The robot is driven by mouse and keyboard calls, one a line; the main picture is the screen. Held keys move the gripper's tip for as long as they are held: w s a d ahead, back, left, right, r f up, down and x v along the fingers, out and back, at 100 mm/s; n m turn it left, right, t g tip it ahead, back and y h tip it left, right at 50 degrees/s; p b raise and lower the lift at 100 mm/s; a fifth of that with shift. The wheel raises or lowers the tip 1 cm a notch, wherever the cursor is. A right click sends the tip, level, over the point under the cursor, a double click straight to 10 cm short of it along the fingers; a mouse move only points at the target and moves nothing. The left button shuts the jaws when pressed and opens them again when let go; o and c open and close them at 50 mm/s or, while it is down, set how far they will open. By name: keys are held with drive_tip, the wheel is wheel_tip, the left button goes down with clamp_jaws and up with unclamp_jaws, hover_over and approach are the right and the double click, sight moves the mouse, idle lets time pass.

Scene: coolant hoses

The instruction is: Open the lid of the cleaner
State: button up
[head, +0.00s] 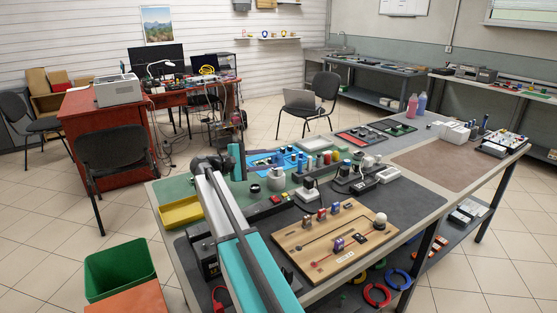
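I cannot pick out the cleaner or its lid with certainty. A low grey box-shaped device (475,73) stands on the back right bench, too small to tell whether it has a lid. A white box-shaped thing (454,132) stands on the far part of the near table; I cannot tell what it is. My arm, white, dark and teal, rises from the bottom of the view over the left part of the near table. I cannot make out the fingers of my gripper.
The near table (425,208) is crowded: a wooden board (305,262) with small blocks, bottles, a yellow tray (181,212). A brown mat (437,162) is largely clear. A green bin (119,269) and chairs stand on the floor at left. Tiled floor is free at right.

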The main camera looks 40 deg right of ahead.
drive_tip(key=shift+w+a+r, duration=0.15)
drive_tip(key=shift+a+r, duration=0.05)
drive_tip(key=shift+a, duration=1)
drive_tip(key=shift+w+a+r, duration=0.15)
drive_tip(key=shift+a, duration=1)
